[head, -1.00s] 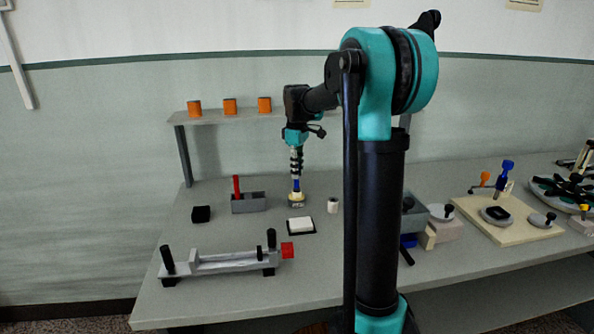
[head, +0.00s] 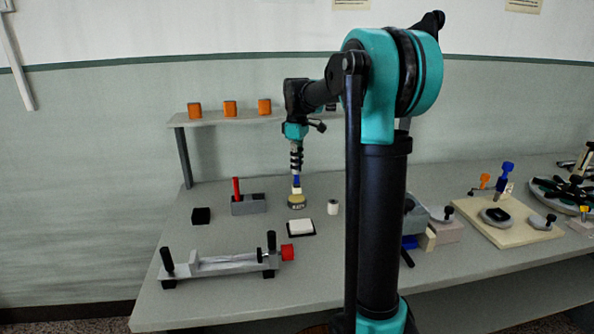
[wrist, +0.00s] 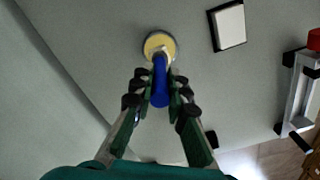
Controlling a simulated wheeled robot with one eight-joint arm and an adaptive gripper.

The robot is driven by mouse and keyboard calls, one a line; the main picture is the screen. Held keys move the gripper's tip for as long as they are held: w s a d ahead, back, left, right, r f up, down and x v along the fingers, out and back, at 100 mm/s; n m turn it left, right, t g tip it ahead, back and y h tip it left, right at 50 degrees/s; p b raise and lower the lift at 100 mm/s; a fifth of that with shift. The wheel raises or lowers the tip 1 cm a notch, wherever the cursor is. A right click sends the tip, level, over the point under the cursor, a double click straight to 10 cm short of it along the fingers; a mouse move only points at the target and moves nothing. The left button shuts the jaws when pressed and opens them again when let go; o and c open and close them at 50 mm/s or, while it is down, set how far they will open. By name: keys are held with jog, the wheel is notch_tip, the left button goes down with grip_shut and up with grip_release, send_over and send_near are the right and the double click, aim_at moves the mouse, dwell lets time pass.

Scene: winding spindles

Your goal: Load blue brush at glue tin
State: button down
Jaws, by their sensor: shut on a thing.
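My gripper (head: 296,166) points straight down and is shut on the blue brush (head: 296,182). The brush hangs upright over the glue tin (head: 297,204), a short round tin with a yellowish top. The brush's pale lower part shows just above the tin; I cannot tell whether its tip is still inside. In the wrist view my gripper (wrist: 159,82) has its fingers on both sides of the blue handle (wrist: 160,92), and the brush's far end overlaps the round yellow top of the tin (wrist: 150,40).
A white pad on a black base (head: 301,227) lies just in front of the tin. A grey block holder with a red-handled tool (head: 237,187) stands to the left, a white cylinder (head: 333,207) to the right. A long grey winding fixture (head: 220,264) lies at the front left.

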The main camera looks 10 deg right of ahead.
jog(key=shift+r, duration=2.2)
